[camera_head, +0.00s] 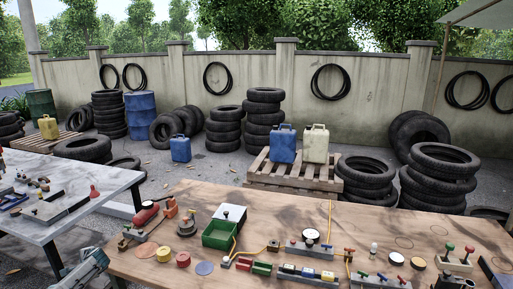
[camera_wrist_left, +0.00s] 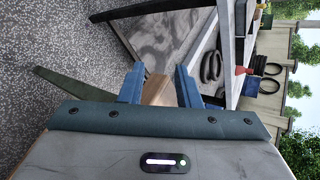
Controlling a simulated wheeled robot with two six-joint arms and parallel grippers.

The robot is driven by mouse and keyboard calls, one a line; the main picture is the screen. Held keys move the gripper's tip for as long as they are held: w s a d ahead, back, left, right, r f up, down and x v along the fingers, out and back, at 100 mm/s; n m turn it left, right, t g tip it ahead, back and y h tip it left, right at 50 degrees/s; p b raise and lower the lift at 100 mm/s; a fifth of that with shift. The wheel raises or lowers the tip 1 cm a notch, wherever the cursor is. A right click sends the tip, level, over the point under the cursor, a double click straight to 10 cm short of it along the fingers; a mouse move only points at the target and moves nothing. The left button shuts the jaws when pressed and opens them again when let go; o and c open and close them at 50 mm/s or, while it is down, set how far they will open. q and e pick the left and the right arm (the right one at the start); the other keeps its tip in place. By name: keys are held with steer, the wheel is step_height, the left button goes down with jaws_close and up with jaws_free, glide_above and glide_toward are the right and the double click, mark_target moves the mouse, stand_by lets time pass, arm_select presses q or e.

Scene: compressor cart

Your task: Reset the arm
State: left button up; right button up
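In the left wrist view my left gripper (camera_wrist_left: 158,76) has its two blue fingers well apart, with no object visibly held between them. A brown wooden surface shows in the gap behind the fingers. In the head view a grey and teal part of my left arm is at the bottom left, beside the near left corner of the wooden table (camera_head: 330,212); its fingertips cannot be made out there. My right gripper is in neither view.
The wooden table holds a green bin (camera_head: 219,234), a red-and-grey tool (camera_head: 146,214), discs and small fixtures. A grey table (camera_head: 95,180) with tools stands left, separated by a gap. Tyres (camera_head: 265,108) and a pallet (camera_head: 290,174) with jugs stand behind.

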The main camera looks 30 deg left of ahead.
arm_select(q)
steer(key=s+f+t+h, duration=0.1)
steer(key=s+f, duration=0.4)
steer(key=s, duration=0.4)
steer(key=s+f+t, duration=0.2)
steer(key=s+f, duration=0.3)
steer(key=s, duration=0.3)
steer(key=s+d+f+g+h, duration=0.1)
steer(key=s+d+f+h, duration=0.15)
steer(key=d+f, duration=0.95)
steer(key=s+d+f+n+h, duration=0.1)
steer(key=s+d+f, duration=0.2)
steer(key=d+f, duration=0.55)
steer(key=s+d+f+n+h, duration=0.15)
steer(key=d+f, duration=0.35)
steer(key=d, duration=0.7)
steer(key=s+d+f+h, duration=0.1)
steer(key=d+f, duration=0.2)
steer(key=d, duration=0.8)
steer(key=s+d+f+h+b, duration=0.1)
steer(key=d+f, duration=0.3)
steer(key=d, duration=0.7)
steer(key=s+d+f+h, duration=0.1)
steer(key=d+f+h, duration=0.1)
steer(key=d, duration=0.9)
steer(key=shift+d+f+n+g, duration=0.2)
steer(key=shift+f+n+g, duration=0.2)
steer(key=shift+f, duration=0.45)
